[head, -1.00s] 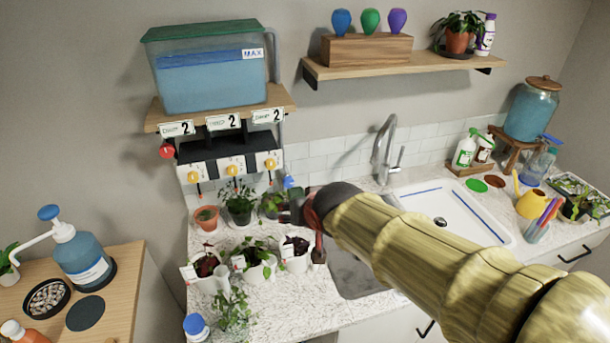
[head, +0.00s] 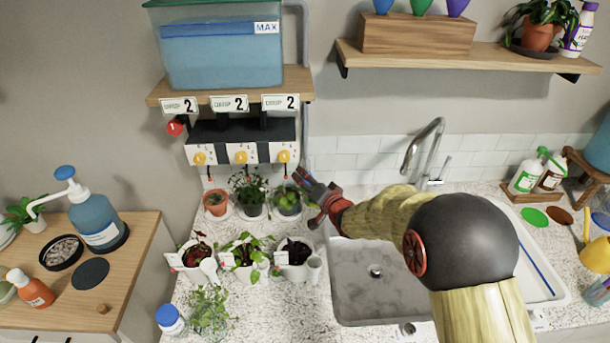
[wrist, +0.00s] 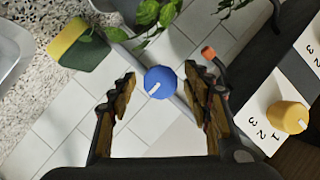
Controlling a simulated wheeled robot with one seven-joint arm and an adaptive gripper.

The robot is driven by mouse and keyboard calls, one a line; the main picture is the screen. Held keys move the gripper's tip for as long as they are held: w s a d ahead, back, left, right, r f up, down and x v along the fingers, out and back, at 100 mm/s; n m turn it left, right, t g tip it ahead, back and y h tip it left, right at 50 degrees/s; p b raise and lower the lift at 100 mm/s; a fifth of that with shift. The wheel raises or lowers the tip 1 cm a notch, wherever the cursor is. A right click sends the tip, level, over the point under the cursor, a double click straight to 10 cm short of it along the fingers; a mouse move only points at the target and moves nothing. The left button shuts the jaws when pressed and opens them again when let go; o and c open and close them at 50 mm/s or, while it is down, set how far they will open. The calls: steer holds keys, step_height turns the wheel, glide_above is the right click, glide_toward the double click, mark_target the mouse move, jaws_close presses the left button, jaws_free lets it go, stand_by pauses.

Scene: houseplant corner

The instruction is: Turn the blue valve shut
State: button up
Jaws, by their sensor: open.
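The blue valve (wrist: 160,83) is a round knob with a white pointer mark set diagonally in the wrist view. It sits on a grey pipe in front of the white wall tiles. My gripper (wrist: 159,75) is open, with one finger on each side of the knob and a visible gap on both sides. The knob lies between or just beyond the fingertips; the exact depth is hard to tell. In the head view my gripper (head: 309,186) is near the wall, right of the potted plants, and the valve is hidden there.
A drip box (head: 241,143) with yellow knobs hangs under the shelf holding the water tank (head: 220,65). One yellow knob (wrist: 287,117) is close on the right in the wrist view. Several potted plants stand below. The sink (head: 375,285) is right of them.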

steer(key=shift+b+x, duration=0.5)
steer(key=shift+x, duration=2.2)
steer(key=c, duration=0.3)
steer(key=shift+f, duration=0.1)
steer(key=c, duration=1)
